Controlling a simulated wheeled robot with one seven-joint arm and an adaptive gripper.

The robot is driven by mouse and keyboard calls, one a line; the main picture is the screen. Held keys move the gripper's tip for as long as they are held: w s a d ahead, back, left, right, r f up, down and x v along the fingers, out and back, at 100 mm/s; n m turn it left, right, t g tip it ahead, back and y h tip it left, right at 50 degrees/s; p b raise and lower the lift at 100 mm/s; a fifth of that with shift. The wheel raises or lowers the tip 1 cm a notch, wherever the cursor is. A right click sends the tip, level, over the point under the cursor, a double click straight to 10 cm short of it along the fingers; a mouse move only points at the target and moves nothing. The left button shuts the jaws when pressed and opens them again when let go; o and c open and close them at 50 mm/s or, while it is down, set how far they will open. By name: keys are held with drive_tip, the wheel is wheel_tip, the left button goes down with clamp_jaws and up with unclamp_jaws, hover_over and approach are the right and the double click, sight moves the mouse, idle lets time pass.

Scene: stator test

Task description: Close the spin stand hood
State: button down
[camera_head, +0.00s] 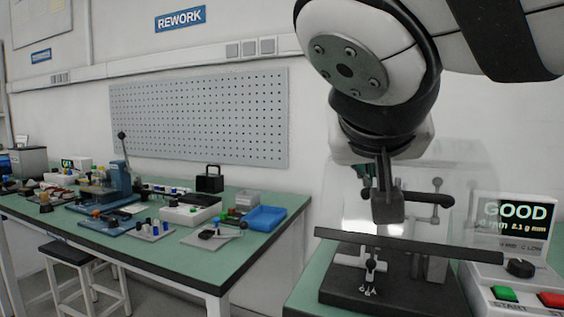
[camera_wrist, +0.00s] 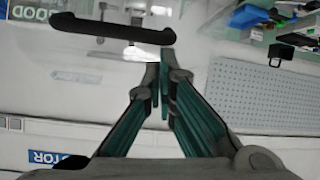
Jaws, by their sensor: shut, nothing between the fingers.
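The spin stand (camera_head: 360,285) is at the lower right of the head view, with a dark base and a long dark bar across its front. Its clear hood (camera_head: 455,172) rises above and behind the base and looks raised, though its edges are faint. A black handle (camera_head: 430,198) shows beside my gripper. In the wrist view the black handle (camera_wrist: 112,27) crosses the clear panel just beyond my fingertips. My gripper (camera_head: 388,212) is shut and empty, pointing down in front of the hood. Its closed fingers (camera_wrist: 158,75) appear near the handle; contact cannot be told.
A control box (camera_head: 520,295) with green and red buttons and a dark knob stands right of the stand. Its screen (camera_head: 513,225) reads GOOD. A green workbench (camera_head: 250,245) with tools and a blue tray (camera_head: 265,217) is at left, with a floor gap between.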

wheel_tip(320, 180, down, 17)
drive_tip(key=w+b, duration=0.1)
drive_tip(key=b, duration=0.9)
drive_tip(key=shift+w+d+b, duration=0.25)
drive_tip(key=shift+d+b, duration=0.1)
drive_tip(key=shift+b, duration=0.05)
drive_tip(key=shift+f, duration=0.2)
